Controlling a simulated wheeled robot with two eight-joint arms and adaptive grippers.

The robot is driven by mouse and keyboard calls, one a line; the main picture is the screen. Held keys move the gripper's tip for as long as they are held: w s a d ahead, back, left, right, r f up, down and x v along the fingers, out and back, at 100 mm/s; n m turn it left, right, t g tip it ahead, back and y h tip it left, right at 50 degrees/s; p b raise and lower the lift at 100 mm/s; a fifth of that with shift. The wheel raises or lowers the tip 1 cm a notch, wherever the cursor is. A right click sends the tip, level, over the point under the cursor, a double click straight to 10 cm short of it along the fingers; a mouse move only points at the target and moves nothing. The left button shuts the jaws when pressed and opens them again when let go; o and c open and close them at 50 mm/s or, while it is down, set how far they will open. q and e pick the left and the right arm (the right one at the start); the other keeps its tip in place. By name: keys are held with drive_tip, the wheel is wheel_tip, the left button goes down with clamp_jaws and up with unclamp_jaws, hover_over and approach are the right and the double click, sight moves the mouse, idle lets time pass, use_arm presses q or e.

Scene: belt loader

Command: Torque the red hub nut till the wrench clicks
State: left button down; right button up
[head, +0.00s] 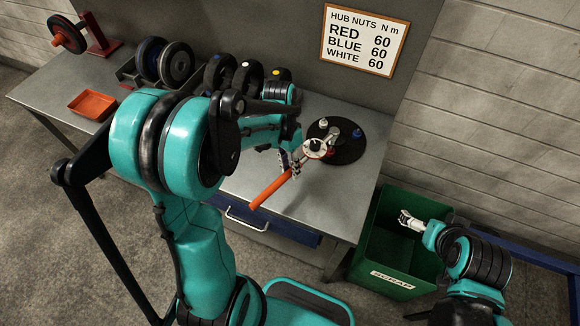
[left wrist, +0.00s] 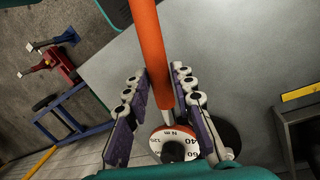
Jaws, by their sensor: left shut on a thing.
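A torque wrench with an orange handle (head: 269,190) and a round white dial (head: 315,148) reaches over a black hub disc (head: 345,151) on the bench. My left gripper (head: 294,165) is shut on the wrench. In the left wrist view the orange handle (left wrist: 150,40) runs between its fingers, with the numbered dial (left wrist: 174,146) below. A white nut (head: 323,123) and a blue nut (head: 357,133) stand on the disc.
The grey bench (head: 226,184) has a blue drawer (head: 262,226) in front. The green scrap bin (head: 384,277) stands right of it. Several wheels (head: 176,62) and an orange tray (head: 92,104) are at left. A wall sign (head: 365,39) reads RED 60, BLUE 60, WHITE 60.

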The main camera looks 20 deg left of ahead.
use_arm(q)
drive_tip(key=shift+s+d+f+n, duration=0.1)
drive_tip(key=shift+d+n, duration=0.05)
drive_tip(key=shift+d, duration=0.2)
drive_tip(key=shift+s+d+f+n, duration=0.1)
drive_tip(key=shift+d+n, duration=0.05)
drive_tip(key=shift+d, duration=0.2)
drive_tip(key=d+f+n+t+b, duration=0.1)
drive_tip(key=d+f+n+b, duration=0.1)
drive_tip(key=d+n, duration=0.5)
drive_tip(key=shift+w+d+n+t+h+b, duration=0.2)
drive_tip(key=shift+d+n+t+h+b, duration=0.15)
drive_tip(key=shift+d, duration=3)
drive_tip(key=shift+a+b+x, duration=0.15)
drive_tip(key=shift+b+x, duration=0.4)
drive_tip(key=shift+x, duration=0.05)
drive_tip(key=shift+a+b+x, duration=0.15)
drive_tip(key=shift+b+x, duration=0.35)
drive_tip(key=shift+x, duration=0.1)
drive_tip(key=shift+s+f, duration=0.1)
drive_tip(key=shift+s+a+m, duration=0.25)
drive_tip(key=shift+a+m, duration=0.2)
drive_tip(key=shift+a, duration=0.45)
drive_tip(key=shift+a, duration=0.1)
